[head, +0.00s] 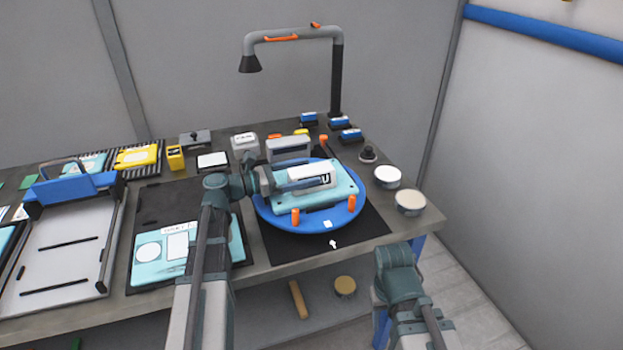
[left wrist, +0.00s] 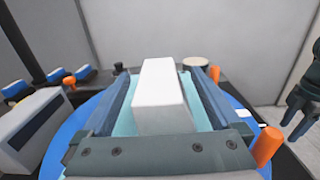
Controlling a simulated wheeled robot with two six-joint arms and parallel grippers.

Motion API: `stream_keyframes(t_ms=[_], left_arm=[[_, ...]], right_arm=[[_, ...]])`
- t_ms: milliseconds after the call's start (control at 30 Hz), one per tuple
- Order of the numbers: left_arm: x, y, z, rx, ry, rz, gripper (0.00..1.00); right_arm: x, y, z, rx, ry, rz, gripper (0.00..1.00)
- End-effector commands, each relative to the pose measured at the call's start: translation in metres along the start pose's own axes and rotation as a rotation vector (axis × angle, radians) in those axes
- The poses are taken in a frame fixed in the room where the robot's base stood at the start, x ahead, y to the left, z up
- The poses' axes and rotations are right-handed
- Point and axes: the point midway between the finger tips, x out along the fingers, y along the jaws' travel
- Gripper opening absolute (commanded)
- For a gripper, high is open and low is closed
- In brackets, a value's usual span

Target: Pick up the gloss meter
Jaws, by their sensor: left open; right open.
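A white block-shaped device (head: 312,171), the likely gloss meter, sits on a teal panel (head: 343,190) on the round blue turntable (head: 268,214). My left gripper (head: 290,180) is open at it. In the left wrist view the white device (left wrist: 160,95) stands between the two spread fingers of my left gripper (left wrist: 165,95), with a gap showing on each side. The fingers hide part of the panel. My right gripper (head: 395,262) is away from the turntable, near the table's front right edge; its fingertips are not clear.
Orange pegs (head: 295,216) stand at the panel's edge. A grey box (head: 288,148) is close behind the turntable. Round pucks (head: 410,202) are at the right. A lamp-like arm (head: 338,80) rises at the back. A tray (head: 60,255) with a blue handle is at the left.

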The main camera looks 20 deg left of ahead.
Motion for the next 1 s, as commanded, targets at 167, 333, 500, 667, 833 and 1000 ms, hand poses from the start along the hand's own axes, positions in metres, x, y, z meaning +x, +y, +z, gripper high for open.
stream_keyframes(t_ms=[167,333,500,667,833,1000], left_arm=[[0.0167,0.001,0.0002,0.0,0.0,0.001,0.97],[0.0162,0.001,0.0002,0.0,0.0,0.002,0.97],[0.0161,0.0009,0.0002,0.0,0.0,0.001,0.67],[0.016,0.001,0.0002,0.0,0.0,0.001,0.38],[0.016,0.001,0.0002,0.0,0.0,0.001,0.07],[0.0159,0.001,0.0006,0.0,-0.001,0.001,0.0]], right_arm=[[-0.0002,0.0,0.0,0.0,0.0,0.0,0.5],[-0.0002,0.0,0.0,0.0,0.0,0.0,0.5],[-0.0002,0.0,0.0,0.0,0.0,0.0,0.5],[-0.0002,0.0,0.0,0.0,0.0,0.0,0.5],[-0.0002,0.0,0.0,0.0,0.0,0.0,0.5],[-0.0003,0.0,0.0,0.0,0.0,0.0,0.5]])
